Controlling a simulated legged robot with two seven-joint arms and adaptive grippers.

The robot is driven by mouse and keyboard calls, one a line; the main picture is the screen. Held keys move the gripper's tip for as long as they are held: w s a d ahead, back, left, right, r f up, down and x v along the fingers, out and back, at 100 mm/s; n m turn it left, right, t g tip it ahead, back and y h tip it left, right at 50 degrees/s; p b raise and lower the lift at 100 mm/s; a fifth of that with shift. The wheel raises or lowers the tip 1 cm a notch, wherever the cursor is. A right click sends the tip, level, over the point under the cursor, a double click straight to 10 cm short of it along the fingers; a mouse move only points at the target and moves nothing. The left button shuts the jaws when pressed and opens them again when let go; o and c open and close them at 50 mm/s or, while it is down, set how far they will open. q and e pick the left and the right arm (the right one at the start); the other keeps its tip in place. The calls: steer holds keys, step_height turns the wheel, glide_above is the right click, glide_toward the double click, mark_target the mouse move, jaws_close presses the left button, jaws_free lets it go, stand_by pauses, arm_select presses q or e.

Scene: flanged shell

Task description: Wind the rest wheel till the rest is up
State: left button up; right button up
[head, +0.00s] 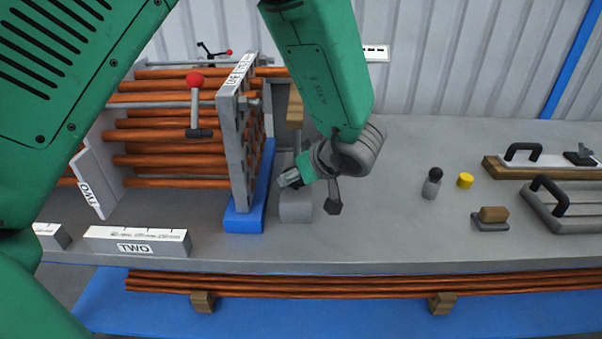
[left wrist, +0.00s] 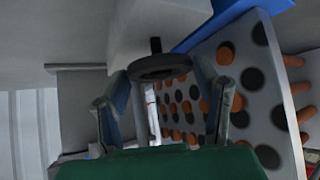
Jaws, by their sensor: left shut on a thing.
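The rest stands right of the upright tube plate (head: 240,140). The wheel is hidden in the head view. My right gripper is not in view.
A bundle of copper tubes (head: 160,137) fills the left rack. A blue strip (head: 245,218) runs under the plate. A red-knobbed lever (head: 195,100) stands nearby. A grey bottle (head: 432,185), yellow cap (head: 465,180) and handled plates (head: 575,205) lie right.

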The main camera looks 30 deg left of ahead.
arm_select(q)
steer(key=shift+r, duration=0.15)
steer(key=shift+a+m+t+h+p, duration=0.15)
steer(key=shift+m+t+h+p, duration=0.15)
steer(key=shift+m+t+p, duration=0.5)
steer(key=shift+s+m+t+h+p, duration=0.15)
steer(key=shift+m+t+h+p, duration=0.2)
steer(key=shift+m, duration=0.55)
steer(key=m+h, duration=0.1)
steer(key=m+t, duration=0.1)
steer(key=shift+s+a+m+h, duration=0.1)
steer(key=shift+a+m+h, duration=0.1)
steer(key=shift+m+h, duration=0.15)
steer(key=m+t+h, duration=0.1)
steer(key=m+h, duration=0.1)
steer(key=m, duration=0.1)
steer(key=shift+a+m+t, duration=0.2)
steer(key=shift+m+t, duration=0.05)
steer(key=shift+t, duration=0.1)
steer(key=shift+a+m+t+h+p, duration=0.15)
steer(key=shift+m+h+p, duration=0.1)
steer(key=shift+m+h, duration=0.65)
steer(key=shift+a+m+t+h+p, duration=0.1)
steer(key=shift+m+t+h+p, duration=0.1)
steer(key=shift+m+h, duration=0.7)
steer(key=shift+m, duration=0.3)
steer(key=o, duration=1.2)
steer(key=shift+d, duration=0.1)
steer(key=shift+c, duration=0.2)
